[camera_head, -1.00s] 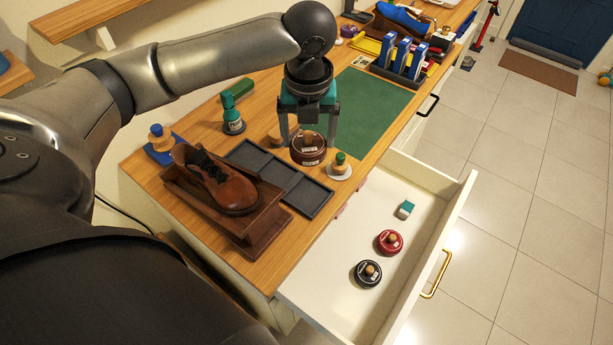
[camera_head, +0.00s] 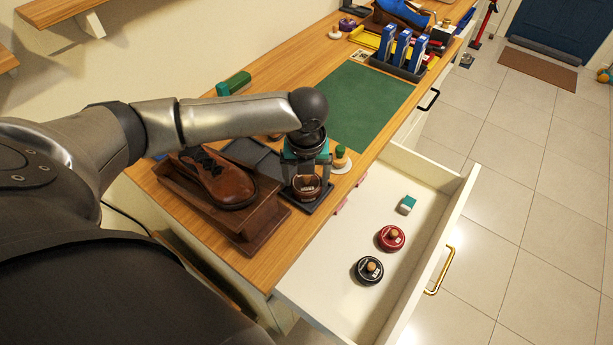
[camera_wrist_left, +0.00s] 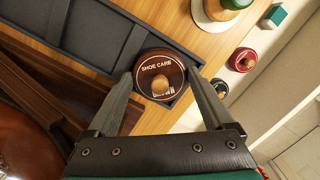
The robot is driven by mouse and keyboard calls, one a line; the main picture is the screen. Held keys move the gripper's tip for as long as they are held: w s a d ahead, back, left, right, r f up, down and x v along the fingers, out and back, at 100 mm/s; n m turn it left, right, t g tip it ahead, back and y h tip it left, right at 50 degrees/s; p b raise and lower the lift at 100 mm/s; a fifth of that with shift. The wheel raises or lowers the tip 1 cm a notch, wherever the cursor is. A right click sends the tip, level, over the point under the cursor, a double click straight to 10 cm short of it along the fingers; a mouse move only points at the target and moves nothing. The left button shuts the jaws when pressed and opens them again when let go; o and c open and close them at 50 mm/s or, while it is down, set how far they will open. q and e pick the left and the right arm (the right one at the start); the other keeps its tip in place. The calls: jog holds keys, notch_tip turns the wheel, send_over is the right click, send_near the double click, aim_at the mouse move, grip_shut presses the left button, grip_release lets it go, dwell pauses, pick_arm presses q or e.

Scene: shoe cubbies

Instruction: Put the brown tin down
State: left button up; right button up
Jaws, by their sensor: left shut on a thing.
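The brown tin (camera_head: 307,188) has a round lid with a wooden knob. In the left wrist view the tin (camera_wrist_left: 150,66) shows "SHOE CARE" lettering. My left gripper (camera_head: 306,180) is shut on it, one finger on each side. The tin is at the front-right compartment of the dark divided tray (camera_head: 246,150), near the counter's front edge. In the left wrist view it appears inside the end of the tray (camera_wrist_left: 85,25); whether its base touches the tray floor I cannot tell. My right gripper is not in view.
A brown shoe (camera_head: 222,183) on a wooden stand (camera_head: 252,225) is left of the tin. The open drawer (camera_head: 330,262) holds a red tin (camera_head: 390,238), a black tin (camera_head: 368,271) and a small teal-and-white item (camera_head: 406,204). The green mat (camera_head: 365,105) is clear.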

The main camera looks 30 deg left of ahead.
aim_at(307, 187)
pick_arm(q)
jog(key=o, duration=1.2)
jog(key=shift+o, duration=0.2)
notch_tip(307, 187, up, 12)
jog(key=s+p, duration=0.1)
jog(key=p, duration=0.1)
jog(key=shift+d, duration=0.45)
jog(key=shift+s, duration=0.1)
